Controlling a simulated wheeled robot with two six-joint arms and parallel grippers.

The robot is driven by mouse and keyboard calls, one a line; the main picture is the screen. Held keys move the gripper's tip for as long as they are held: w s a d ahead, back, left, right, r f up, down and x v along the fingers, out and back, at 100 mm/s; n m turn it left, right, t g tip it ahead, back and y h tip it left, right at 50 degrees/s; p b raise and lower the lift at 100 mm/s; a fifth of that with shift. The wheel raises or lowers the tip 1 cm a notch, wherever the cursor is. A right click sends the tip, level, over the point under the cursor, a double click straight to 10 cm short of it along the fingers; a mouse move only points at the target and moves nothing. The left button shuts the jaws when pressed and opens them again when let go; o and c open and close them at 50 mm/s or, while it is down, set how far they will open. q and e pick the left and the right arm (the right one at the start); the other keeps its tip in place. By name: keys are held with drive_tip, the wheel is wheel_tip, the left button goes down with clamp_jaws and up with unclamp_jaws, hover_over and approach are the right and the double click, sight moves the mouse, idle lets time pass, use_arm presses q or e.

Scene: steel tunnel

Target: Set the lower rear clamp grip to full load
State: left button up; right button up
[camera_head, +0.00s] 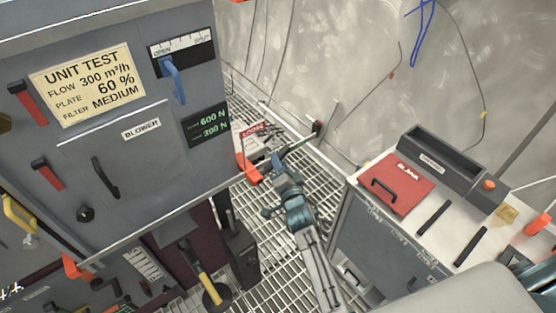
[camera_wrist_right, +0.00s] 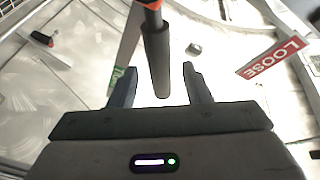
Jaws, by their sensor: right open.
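The clamp grip shows in the right wrist view as a dark cylinder (camera_wrist_right: 158,62) with an orange collar at its top. Its end lies between the spread fingers of my right gripper (camera_wrist_right: 158,82), with gaps visible on both sides. A red LOOSE label (camera_wrist_right: 272,58) is to its right and a partly hidden green label (camera_wrist_right: 118,79) to its left. In the head view my right gripper (camera_head: 277,162) is beside an orange clamp part (camera_head: 247,169) behind the cabinet's right corner. The gripper partly hides the grip there. My left gripper is out of view.
The grey cabinet (camera_head: 128,190) fills the left, with a display (camera_head: 207,125) reading 600 N and 300 N. A white-topped console (camera_head: 400,205) with a red BLANK plate (camera_head: 397,186) stands at right. Grating floor (camera_head: 285,245) lies between them. A curved metal wall is behind.

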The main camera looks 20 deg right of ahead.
drive_tip(key=shift+w, duration=1.4)
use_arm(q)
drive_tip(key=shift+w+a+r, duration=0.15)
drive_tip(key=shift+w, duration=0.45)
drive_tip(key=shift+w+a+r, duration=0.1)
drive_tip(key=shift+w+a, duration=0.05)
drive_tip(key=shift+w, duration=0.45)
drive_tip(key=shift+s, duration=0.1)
use_arm(e)
drive_tip(key=shift+c, duration=0.4)
clamp_jaws()
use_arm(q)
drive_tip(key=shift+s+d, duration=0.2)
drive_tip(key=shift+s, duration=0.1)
